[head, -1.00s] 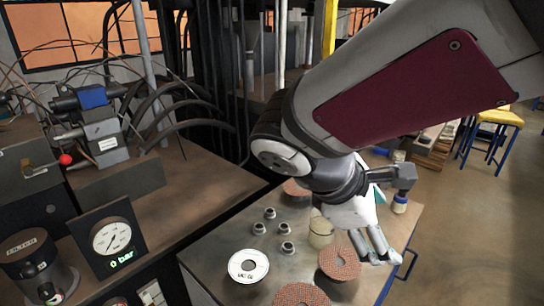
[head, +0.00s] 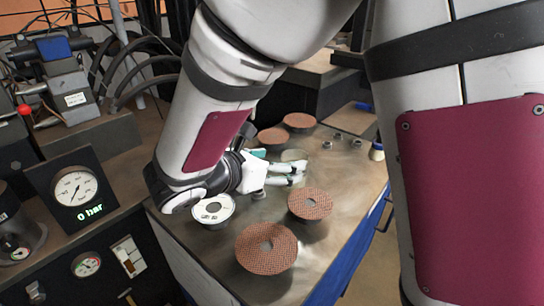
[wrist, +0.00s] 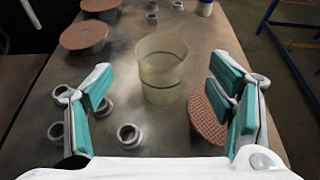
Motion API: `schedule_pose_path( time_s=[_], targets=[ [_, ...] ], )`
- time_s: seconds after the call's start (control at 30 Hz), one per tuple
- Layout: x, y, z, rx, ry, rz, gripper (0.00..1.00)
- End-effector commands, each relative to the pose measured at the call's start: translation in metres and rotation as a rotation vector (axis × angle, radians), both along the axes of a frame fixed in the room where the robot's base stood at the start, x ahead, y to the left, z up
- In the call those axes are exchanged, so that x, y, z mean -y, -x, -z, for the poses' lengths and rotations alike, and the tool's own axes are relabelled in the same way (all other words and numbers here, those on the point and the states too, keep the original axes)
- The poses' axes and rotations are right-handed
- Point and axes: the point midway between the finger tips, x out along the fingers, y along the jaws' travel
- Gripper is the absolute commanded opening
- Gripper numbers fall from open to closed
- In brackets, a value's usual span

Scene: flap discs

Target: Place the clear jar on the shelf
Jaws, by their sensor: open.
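The clear jar (wrist: 162,68) stands upright on the metal table, open at the top, with a faint yellowish tint. In the head view the jar (head: 294,156) is partly hidden behind my fingers. My gripper (head: 290,172) is low over the table, reaching in from the left, open and empty. In the wrist view the teal pads of my gripper (wrist: 163,90) are spread wide, with the jar ahead and centred between them. Neither pad visibly touches it. I cannot pick out the shelf with certainty.
A brown flap disc (wrist: 206,113) lies close to the jar, by one finger. More discs (head: 267,248) and several small metal rings (wrist: 129,135) are on the table. A pressure gauge (head: 76,188) stands left.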

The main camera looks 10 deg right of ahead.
Motion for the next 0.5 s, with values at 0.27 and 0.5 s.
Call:
schedule_pose_path(
  time_s=[0.27, 0.5],
  targets=[
    [0.018, -0.011, 0.008, -0.001, -0.001, 0.003, 0.76],
    [0.044, -0.028, 0.021, -0.001, -0.002, 0.004, 0.76]
  ],
)
